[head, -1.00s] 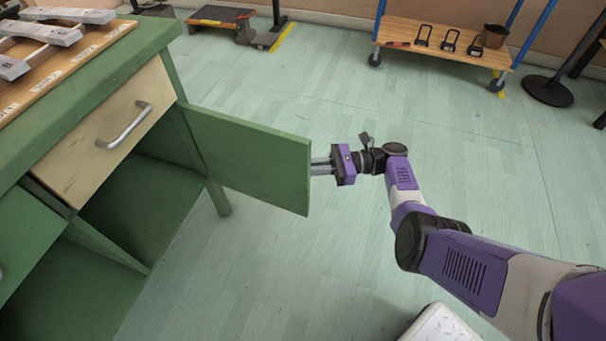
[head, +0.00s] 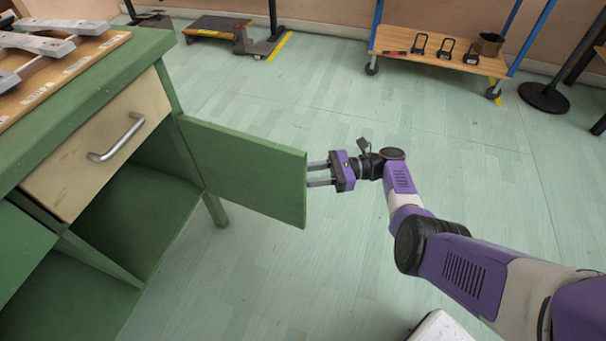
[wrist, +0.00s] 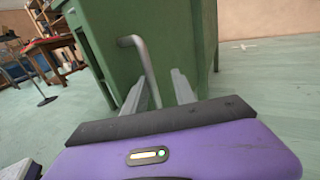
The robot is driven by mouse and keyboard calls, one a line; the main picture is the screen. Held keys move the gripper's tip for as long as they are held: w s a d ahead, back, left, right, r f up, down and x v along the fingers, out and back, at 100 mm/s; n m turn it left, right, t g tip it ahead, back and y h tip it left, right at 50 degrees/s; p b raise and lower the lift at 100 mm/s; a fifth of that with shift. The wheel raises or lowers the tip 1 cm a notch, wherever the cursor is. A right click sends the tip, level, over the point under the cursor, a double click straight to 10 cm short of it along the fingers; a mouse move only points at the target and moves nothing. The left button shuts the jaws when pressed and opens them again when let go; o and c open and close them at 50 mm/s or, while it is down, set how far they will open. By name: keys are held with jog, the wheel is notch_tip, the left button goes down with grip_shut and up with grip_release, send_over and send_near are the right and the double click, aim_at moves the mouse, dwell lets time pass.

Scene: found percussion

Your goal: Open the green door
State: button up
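The green door (head: 245,170) stands swung wide open from the green cabinet (head: 150,62), with the lower compartment beside it exposed. Its grey bar handle (wrist: 146,65) shows in the wrist view; in the head view it is hidden behind the door. My gripper (head: 308,174) is at the door's free edge, its two fingers apart. In the wrist view my gripper (wrist: 160,85) has a clear gap between its fingers, and the handle's lower part runs down close to the left finger. I cannot tell whether they touch.
A cream drawer (head: 100,150) with a grey handle sits above the open compartment. A xylophone (head: 50,60) lies on the cabinet top. A wooden trolley (head: 440,55) stands at the back right.

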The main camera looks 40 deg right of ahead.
jog(key=v, duration=0.7)
jog(key=shift+s+d, duration=0.2)
jog(key=shift+d, duration=0.15)
